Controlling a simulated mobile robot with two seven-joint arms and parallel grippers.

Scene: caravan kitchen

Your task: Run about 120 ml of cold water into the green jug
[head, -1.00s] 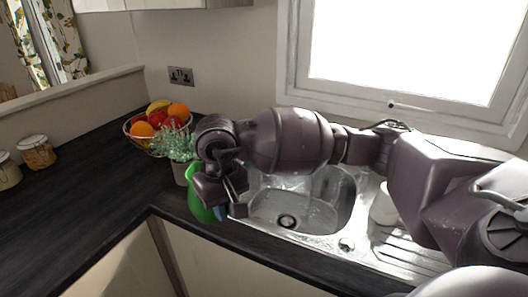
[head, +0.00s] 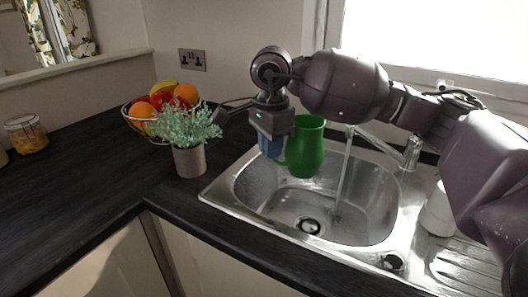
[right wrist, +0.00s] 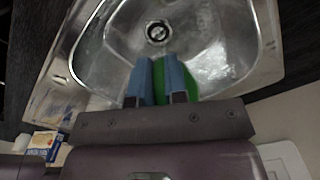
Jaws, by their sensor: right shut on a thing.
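The green jug (head: 306,152) hangs upright over the left part of the steel sink (head: 212,193). My right gripper (head: 272,146) is shut on the jug's left side, where its handle is; the exact grip is partly hidden. In the right wrist view, the blue fingers (right wrist: 161,82) have green jug surface between and beside them. The tap (head: 410,152) stands at the back right of the sink. A thin water stream (head: 345,172) falls from it into the basin, just right of the jug and apart from it. The jug's inside is not visible. My left gripper is not in view.
A potted plant (head: 190,160) stands on the dark worktop left of the sink, close to my gripper. A fruit bowl (head: 128,122) is behind it. A white container (head: 438,212) stands on the drainer at right. The left worktop is mostly clear.

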